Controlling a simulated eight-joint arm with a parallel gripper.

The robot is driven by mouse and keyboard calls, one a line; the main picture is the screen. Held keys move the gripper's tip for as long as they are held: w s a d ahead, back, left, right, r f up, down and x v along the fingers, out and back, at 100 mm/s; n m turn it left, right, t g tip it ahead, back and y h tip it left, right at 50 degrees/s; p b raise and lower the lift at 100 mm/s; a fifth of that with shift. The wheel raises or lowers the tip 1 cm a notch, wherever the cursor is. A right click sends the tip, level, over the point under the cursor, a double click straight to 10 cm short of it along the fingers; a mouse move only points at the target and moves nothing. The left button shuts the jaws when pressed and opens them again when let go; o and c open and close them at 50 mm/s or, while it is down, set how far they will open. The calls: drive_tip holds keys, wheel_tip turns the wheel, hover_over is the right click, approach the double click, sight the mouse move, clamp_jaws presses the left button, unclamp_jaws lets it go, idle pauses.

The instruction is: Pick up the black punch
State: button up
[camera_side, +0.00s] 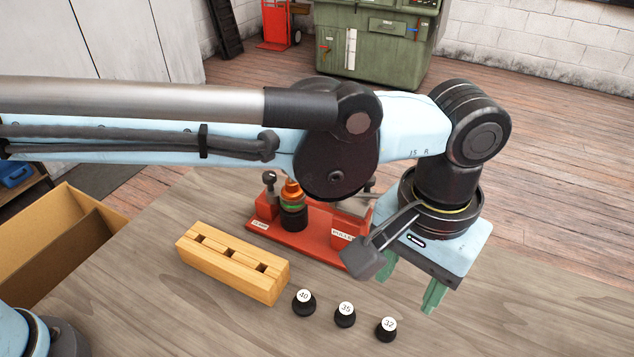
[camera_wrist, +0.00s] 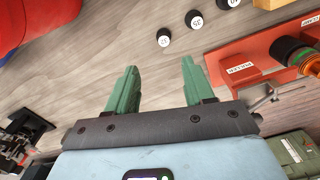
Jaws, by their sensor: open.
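Three small black punches with white numbered tops stand apart in a row on the table: 40 (camera_side: 303,305), 35 (camera_side: 344,316) and 32 (camera_side: 386,332). I cannot tell which one the task means. They also show at the top of the wrist view: 32 (camera_wrist: 164,41), 35 (camera_wrist: 195,23) and 40 (camera_wrist: 226,5). My gripper (camera_side: 409,288), with green fingers, is open and empty, above the table and behind the row in the side view. In the wrist view my gripper (camera_wrist: 159,69) has bare wood between its fingers, and the punches lie beyond the fingertips.
A red fixture (camera_side: 290,240) with a puller label holds a black and orange part (camera_side: 292,205), partly behind my arm. A slotted wooden block (camera_side: 230,265) stands left of the punches. A cardboard box (camera_side: 60,240) is at far left. The front table is clear.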

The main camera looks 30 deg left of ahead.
hover_over(389, 324)
drive_tip(key=f, duration=0.6)
drive_tip(key=shift+s+d+f, duration=0.25)
drive_tip(key=shift+s+f, duration=0.05)
drive_tip(key=shift+w+a+f, duration=0.15)
drive_tip(key=shift+f, duration=1.25)
drive_tip(key=shift+w+a+f, duration=0.1)
drive_tip(key=shift+w+f, duration=0.05)
drive_tip(key=shift+f, duration=1.2)
drive_tip(key=shift+c, duration=0.4)
clamp_jaws()
